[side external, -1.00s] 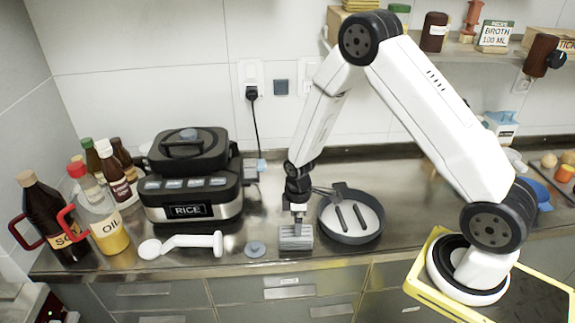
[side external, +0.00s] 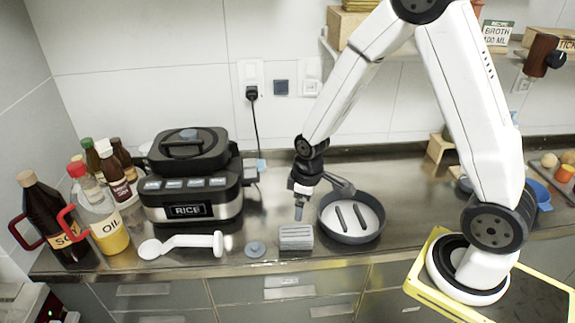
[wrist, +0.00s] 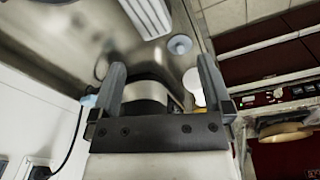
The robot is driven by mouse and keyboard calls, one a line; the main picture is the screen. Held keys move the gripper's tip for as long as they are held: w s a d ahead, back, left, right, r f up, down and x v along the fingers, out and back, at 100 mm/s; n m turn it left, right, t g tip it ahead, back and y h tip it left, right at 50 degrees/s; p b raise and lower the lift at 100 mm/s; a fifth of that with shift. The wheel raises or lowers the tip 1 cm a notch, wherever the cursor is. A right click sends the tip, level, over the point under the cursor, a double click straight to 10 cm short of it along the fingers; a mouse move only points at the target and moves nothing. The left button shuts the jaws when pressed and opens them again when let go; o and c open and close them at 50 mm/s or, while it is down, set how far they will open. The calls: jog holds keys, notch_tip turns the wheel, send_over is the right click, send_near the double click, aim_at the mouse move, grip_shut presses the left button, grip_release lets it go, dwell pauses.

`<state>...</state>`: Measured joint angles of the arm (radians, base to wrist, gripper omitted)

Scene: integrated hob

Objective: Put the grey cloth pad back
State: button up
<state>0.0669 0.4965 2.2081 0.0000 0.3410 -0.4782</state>
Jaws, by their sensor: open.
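The grey cloth pad (side external: 296,237) lies on the steel counter near its front edge, between a small blue-grey disc and the pan. It has a ribbed top. In the wrist view a pale ribbed piece, apparently the pad (wrist: 148,14), shows at the top edge, partly cut off. My gripper (side external: 299,211) is above and behind the pad, apart from it. In the wrist view my gripper (wrist: 160,75) has its two fingers spread wide, with no object held between them.
A grey pan (side external: 352,237) with two dark strips inside stands right of the pad. The blue-grey disc (side external: 256,249) and a white handled tool (side external: 185,244) lie to the left. The rice cooker (side external: 190,195) and bottles (side external: 110,235) stand further left. Counter behind the pad is clear.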

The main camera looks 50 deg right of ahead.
jog(key=s+a+r+m+t, duration=0.1)
jog(key=s+r+m, duration=0.3)
jog(key=s+r, duration=0.4)
jog(key=shift+a+r+m+t, duration=0.15)
jog(key=shift+a+m+t, duration=0.2)
jog(key=shift+a, duration=0.35)
dwell(0.8)
